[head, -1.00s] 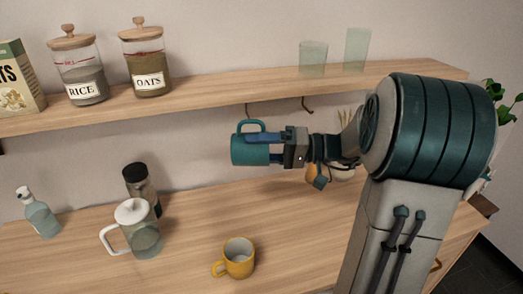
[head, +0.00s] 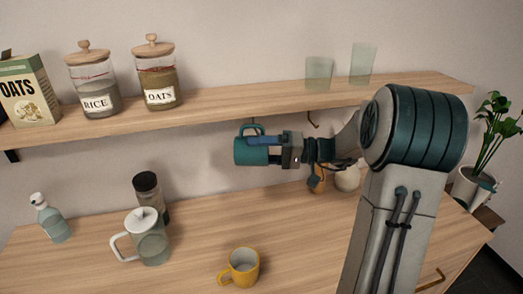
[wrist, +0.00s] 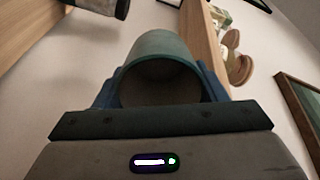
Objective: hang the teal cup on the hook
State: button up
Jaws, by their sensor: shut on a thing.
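The teal cup (head: 251,151) is held in the air below the shelf, its handle loop on top, just under the shelf's front edge. My gripper (head: 273,141) is shut on the cup from the right. In the wrist view the cup (wrist: 160,60) sits between the blue fingers, with its dark round opening towards the camera. One hook (head: 313,120) shows under the shelf, right of the cup and empty. A second hook by the cup's handle is mostly hidden now; I cannot tell whether the handle touches it.
The shelf (head: 215,107) carries a rice jar (head: 93,90), an oats jar (head: 158,80), a box (head: 30,92) and two glasses. Below, the counter (head: 200,235) holds a yellow mug (head: 240,267), a press jug (head: 148,240), a dark-lidded jar (head: 150,195) and a soap bottle (head: 50,220).

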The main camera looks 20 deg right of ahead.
jog(key=shift+w+d+r+b, duration=0.1)
jog(key=shift+w+r+b, duration=0.05)
jog(key=shift+w+b, duration=0.35)
jog(key=shift+s, duration=0.1)
jog(key=shift+b, duration=0.35)
jog(key=shift+w+f, duration=0.25)
jog(key=shift+f, duration=0.15)
jog(key=w, duration=0.1)
jog(key=w+f, duration=0.1)
jog(key=shift+w+f, duration=0.25)
jog(key=shift+w, duration=0.05)
jog(key=shift+c, duration=0.5)
jog(key=shift+s+r, duration=0.1)
jog(key=shift+c, duration=0.6)
jog(key=shift+s+r, duration=0.3)
jog(key=shift+s, duration=0.5)
jog(key=shift+w+f, duration=0.1)
jog(key=shift+w, duration=0.1)
jog(key=o, duration=1.5)
jog(key=shift+s, duration=0.1)
